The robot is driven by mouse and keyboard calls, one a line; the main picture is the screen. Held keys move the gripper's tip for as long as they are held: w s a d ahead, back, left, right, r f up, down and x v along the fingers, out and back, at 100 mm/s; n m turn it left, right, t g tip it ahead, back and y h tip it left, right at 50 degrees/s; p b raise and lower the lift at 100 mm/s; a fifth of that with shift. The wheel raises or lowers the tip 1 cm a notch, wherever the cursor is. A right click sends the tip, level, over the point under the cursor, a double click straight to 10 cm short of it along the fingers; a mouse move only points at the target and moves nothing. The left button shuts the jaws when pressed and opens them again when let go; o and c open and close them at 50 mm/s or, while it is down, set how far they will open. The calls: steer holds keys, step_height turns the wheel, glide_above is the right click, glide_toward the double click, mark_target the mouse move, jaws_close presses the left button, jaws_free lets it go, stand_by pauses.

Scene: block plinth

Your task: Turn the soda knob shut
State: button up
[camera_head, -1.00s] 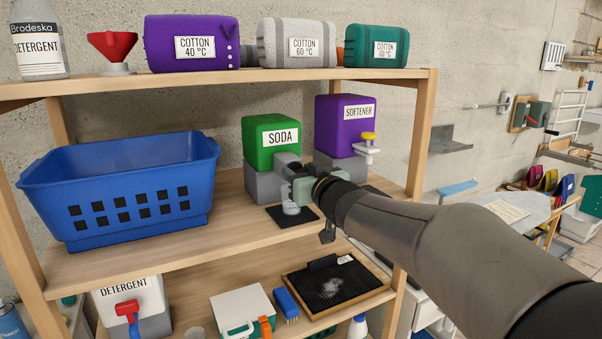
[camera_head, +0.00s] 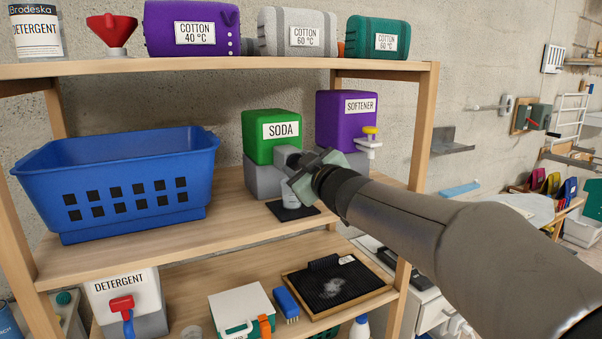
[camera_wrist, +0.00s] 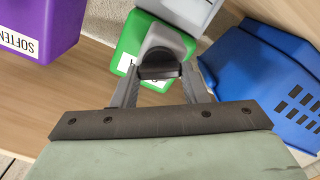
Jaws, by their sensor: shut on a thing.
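The green soda container (camera_head: 271,136) with its white SODA label stands on a grey block (camera_head: 262,178) on the middle shelf. Its grey tap (camera_head: 287,157) sticks out at the front right, and my gripper hides most of it in the head view. In the wrist view the soda container (camera_wrist: 128,42) shows behind the dark soda knob (camera_wrist: 160,66). My gripper (camera_wrist: 160,72) is shut on the knob, with one finger on each side. In the head view my gripper (camera_head: 298,176) is at the tap, tilted. A small grey cup (camera_head: 289,196) stands below, partly hidden.
The purple softener container (camera_head: 341,122) with a yellow-topped tap (camera_head: 370,140) stands close at the right. A blue basket (camera_head: 120,180) fills the left of the shelf. A black mat (camera_head: 308,212) lies under the tap. The shelf's right post (camera_head: 424,130) is near my arm.

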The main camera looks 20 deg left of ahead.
steer(key=n+b, duration=0.1)
steer(key=n, duration=0.1)
steer(key=n+b, duration=0.1)
steer(key=n, duration=0.2)
steer(key=shift+f+n+b, duration=0.2)
steer(key=shift+n+b, duration=0.1)
steer(key=shift+b, duration=0.05)
steer(key=n+b, duration=0.2)
steer(key=n, duration=0.3)
steer(key=shift+s+n, duration=0.1)
steer(key=shift+n, duration=0.2)
steer(key=shift+a, duration=0.1)
steer(key=o, duration=1)
steer(key=v, duration=1.7)
steer(key=shift+s+b, duration=0.15)
steer(key=shift+b, duration=0.15)
steer(key=shift+d, duration=0.25)
